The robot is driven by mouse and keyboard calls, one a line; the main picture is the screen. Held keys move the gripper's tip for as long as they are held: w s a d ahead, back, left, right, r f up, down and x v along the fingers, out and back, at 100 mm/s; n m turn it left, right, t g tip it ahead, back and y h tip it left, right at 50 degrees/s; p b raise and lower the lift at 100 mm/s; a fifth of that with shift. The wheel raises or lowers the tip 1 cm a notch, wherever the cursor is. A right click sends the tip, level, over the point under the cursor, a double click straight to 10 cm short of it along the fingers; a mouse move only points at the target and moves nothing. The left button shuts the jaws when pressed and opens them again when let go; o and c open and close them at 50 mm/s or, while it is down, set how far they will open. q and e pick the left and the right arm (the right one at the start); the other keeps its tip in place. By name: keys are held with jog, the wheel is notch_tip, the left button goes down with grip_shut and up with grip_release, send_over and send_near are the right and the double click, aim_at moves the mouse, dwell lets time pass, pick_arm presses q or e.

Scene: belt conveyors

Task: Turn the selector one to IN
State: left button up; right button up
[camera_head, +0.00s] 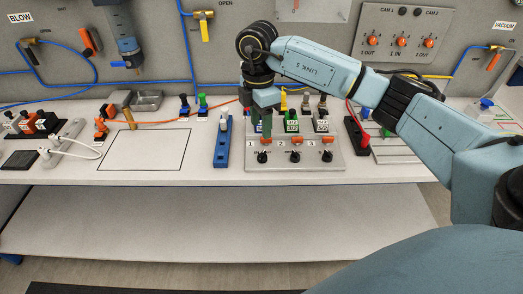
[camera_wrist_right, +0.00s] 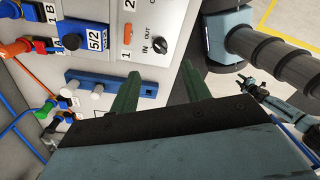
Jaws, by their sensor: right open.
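Selector one is a small black knob (camera_head: 262,157) at the left of the front row on the grey selector panel (camera_head: 338,160), below an orange tag and beside the number 1. In the right wrist view the same knob (camera_wrist_right: 160,46) has the printed words IN and OUT beside it; which one it points to is too small to tell. My right gripper (camera_head: 262,130) is above the panel's left part, fingers down. In its wrist view its green fingers stand apart, empty, with the knob beyond the gap between them. My left gripper (camera_wrist_right: 247,84) shows small and far off in the wrist view.
Selectors two (camera_head: 295,157) and three (camera_head: 326,156) sit to the right on the panel. Behind them are valve blocks with hoses. A blue block (camera_head: 222,148) stands just left of the panel, a red and black holder (camera_head: 357,136) right of it. The outlined table area (camera_head: 145,150) is clear.

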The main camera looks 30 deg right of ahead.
aim_at(262, 154)
jog(key=f, duration=0.9)
jog(key=shift+s+f, duration=0.3)
jog(key=shift+f, duration=0.05)
jog(key=shift+c, duration=0.2)
jog(key=c, duration=0.9)
jog(key=shift+c, duration=0.2)
jog(key=shift+n, duration=0.4)
jog(key=n, duration=1.1)
jog(key=shift+s+a, duration=0.1)
jog(key=shift+n+h, duration=0.3)
